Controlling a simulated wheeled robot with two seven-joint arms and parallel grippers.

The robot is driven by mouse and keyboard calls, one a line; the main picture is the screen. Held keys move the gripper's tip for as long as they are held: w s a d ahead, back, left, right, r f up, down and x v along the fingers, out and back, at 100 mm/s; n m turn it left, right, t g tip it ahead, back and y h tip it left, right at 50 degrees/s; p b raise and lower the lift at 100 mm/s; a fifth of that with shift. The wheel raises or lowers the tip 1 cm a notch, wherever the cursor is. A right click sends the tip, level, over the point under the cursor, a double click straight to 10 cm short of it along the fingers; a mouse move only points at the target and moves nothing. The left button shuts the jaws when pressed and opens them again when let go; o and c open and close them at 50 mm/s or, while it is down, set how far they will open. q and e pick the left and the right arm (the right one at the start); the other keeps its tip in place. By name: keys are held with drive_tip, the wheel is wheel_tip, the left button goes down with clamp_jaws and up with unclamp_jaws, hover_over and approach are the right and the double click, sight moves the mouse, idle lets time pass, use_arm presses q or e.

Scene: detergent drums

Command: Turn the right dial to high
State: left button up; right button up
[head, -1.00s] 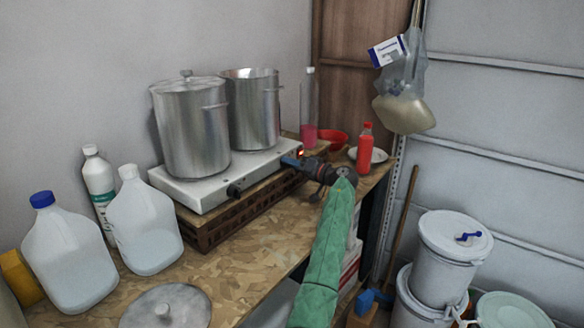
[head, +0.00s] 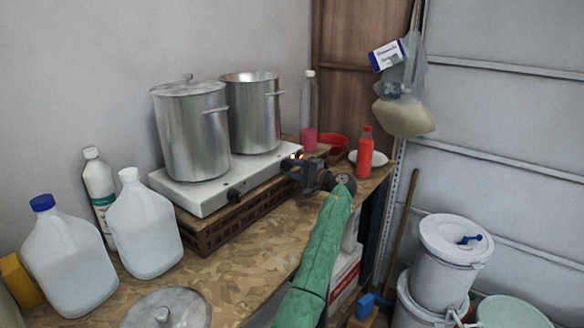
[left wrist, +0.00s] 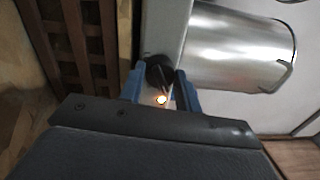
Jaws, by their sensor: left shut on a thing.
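The white two-burner hotplate (head: 205,200) stands on a brown slatted crate, with a silver pot on each burner. Its left dial (head: 235,195), black, shows on the front face. The right dial (left wrist: 160,72), a black knob, shows in the left wrist view between my blue fingers; in the head view my gripper hides it. My left gripper (head: 291,167) is shut on this dial at the hotplate's right front. A small orange light (left wrist: 162,100) glows beside the dial. My right gripper is not in view.
A lidded pot (head: 190,130) and an open pot (head: 252,115) stand on the hotplate. White jugs (head: 145,230) are at the left, a red bottle (head: 365,152) at the right. A loose metal lid (head: 180,307) lies at the front. The worktop's middle front is clear.

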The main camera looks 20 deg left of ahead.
use_arm(q)
drive_tip(key=shift+m+p, duration=0.3)
drive_tip(key=shift+m, duration=0.6)
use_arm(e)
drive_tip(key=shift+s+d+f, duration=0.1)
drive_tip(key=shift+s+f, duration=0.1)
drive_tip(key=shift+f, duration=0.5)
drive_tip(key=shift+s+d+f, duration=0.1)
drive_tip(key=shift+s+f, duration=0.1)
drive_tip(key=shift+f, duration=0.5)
use_arm(q)
drive_tip(key=o, duration=1)
drive_tip(key=shift+d, duration=0.1)
drive_tip(key=b+v, duration=0.3)
drive_tip(key=v, duration=0.4)
drive_tip(key=shift+s+d+f, duration=0.1)
drive_tip(key=shift+d+f, duration=0.05)
drive_tip(key=shift+d, duration=0.25)
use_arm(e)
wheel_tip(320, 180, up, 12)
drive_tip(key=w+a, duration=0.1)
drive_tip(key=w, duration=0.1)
